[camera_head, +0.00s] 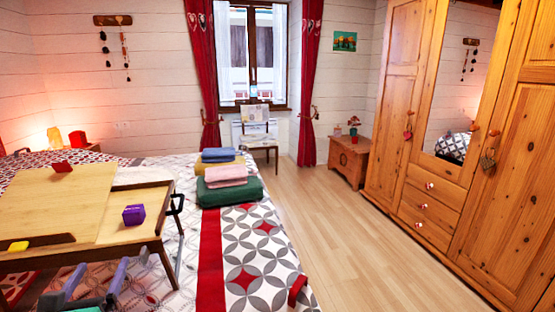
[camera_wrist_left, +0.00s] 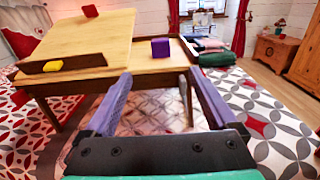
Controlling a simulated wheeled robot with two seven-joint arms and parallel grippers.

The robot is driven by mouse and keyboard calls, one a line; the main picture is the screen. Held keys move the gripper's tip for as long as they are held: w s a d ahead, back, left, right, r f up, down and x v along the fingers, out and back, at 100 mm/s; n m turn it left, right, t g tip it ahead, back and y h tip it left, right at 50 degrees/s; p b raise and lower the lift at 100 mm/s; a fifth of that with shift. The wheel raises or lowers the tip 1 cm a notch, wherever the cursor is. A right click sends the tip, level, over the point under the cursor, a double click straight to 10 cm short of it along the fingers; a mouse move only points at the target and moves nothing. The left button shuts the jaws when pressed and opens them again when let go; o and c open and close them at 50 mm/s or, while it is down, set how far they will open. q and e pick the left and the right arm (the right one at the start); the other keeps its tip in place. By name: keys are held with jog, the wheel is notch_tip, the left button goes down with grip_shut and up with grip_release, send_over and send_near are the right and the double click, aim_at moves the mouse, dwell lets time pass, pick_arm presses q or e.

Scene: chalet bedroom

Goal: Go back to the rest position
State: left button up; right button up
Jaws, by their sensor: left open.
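My left gripper (camera_head: 88,285) is at the lower left of the head view, open and empty, with its two fingers spread. In the left wrist view the gripper (camera_wrist_left: 160,98) points toward a wooden bed tray table (camera_wrist_left: 115,38) standing on the bed. In the head view the tray table (camera_head: 60,205) carries a purple cube (camera_head: 134,215) on its right part, a yellow block (camera_head: 18,246) by the front ledge and a red block (camera_head: 61,168) at the top of its tilted board. The gripper is in front of the table, apart from the blocks.
The bed (camera_head: 265,255) has a patterned cover. Folded cloths (camera_head: 228,185) lie stacked at its far side. A wardrobe (camera_head: 395,120) with a mirror stands at the right, a wooden chest (camera_head: 348,160) and a chair (camera_head: 258,135) at the back. The floor (camera_head: 350,235) between bed and wardrobe is clear.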

pick_arm(q)
jog(key=s+d+f+n+g+h, duration=0.1)
jog(key=s+f+n+g, duration=0.15)
jog(key=f+n, duration=0.5)
jog(key=s+d+f+n+g, duration=0.1)
jog(key=d+f+n+g, duration=0.1)
jog(key=f+n+g, duration=0.5)
jog(key=s+d+f+n+g+h, duration=0.5)
jog(key=s+d+f+n, duration=0.5)
jog(key=d+n, duration=0.5)
notch_tip(320, 180, down, 22)
jog(key=s+a, duration=0.1)
jog(key=a, duration=0.1)
jog(key=s+a+f+g, duration=0.1)
jog(key=s+a+f, duration=0.2)
jog(key=s+f, duration=1.35)
notch_tip(320, 180, up, 15)
jog(key=s+p, duration=0.1)
jog(key=p, duration=1.2)
jog(key=shift+d+f, duration=0.15)
pick_arm(e)
notch_tip(320, 180, up, 14)
jog(key=shift+w+a+f, duration=0.15)
jog(key=shift+w+f, duration=0.1)
jog(key=shift+w, duration=0.2)
